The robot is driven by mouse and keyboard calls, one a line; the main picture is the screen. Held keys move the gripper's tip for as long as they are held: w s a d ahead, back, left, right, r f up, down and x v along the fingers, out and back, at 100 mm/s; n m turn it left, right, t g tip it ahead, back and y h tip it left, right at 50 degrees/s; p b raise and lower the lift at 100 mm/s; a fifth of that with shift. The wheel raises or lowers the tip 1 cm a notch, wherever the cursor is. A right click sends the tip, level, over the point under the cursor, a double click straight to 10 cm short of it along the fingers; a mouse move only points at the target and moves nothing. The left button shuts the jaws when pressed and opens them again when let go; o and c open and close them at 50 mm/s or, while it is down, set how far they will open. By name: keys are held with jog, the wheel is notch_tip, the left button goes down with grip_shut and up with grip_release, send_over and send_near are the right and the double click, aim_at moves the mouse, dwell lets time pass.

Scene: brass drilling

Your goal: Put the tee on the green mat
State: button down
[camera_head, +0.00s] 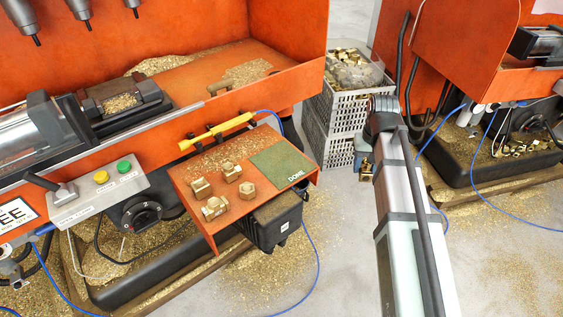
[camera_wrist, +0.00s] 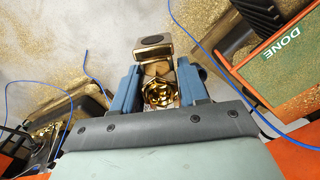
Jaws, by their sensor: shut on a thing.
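My gripper (camera_wrist: 158,88) is shut on a shiny brass tee (camera_wrist: 155,69), held between its two blue fingers in the wrist view. In the head view the held tee (camera_head: 367,169) shows only partly beside my arm, right of the small orange table and apart from it. The green mat (camera_head: 283,164), marked DONE, lies on the right part of that table with nothing on it. The mat also shows in the wrist view (camera_wrist: 284,62), at the upper right, away from the fingers.
Several brass fittings (camera_head: 214,208) stand on the left part of the orange table (camera_head: 212,162). A yellow-handled tool (camera_head: 215,132) lies behind its back edge. Grey crates (camera_head: 345,105) of parts stand behind my arm. Blue cables and brass chips lie on the floor.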

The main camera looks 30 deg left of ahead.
jog(key=s+a+r+n, duration=0.1)
jog(key=s+a+n, duration=0.15)
jog(key=a, duration=0.85)
jog(key=s+a+r+n, duration=0.1)
jog(key=s+a+n, duration=0.15)
jog(key=a, duration=0.75)
notch_tip(320, 180, up, 2)
jog(key=n, duration=2.1)
send_over(276, 157)
jog(key=shift+n, duration=0.3)
jog(key=shift+d+f, duration=0.1)
jog(key=shift+f, duration=4.9)
jog(key=shift+f, duration=0.1)
jog(key=c, duration=0.6)
grip_release()
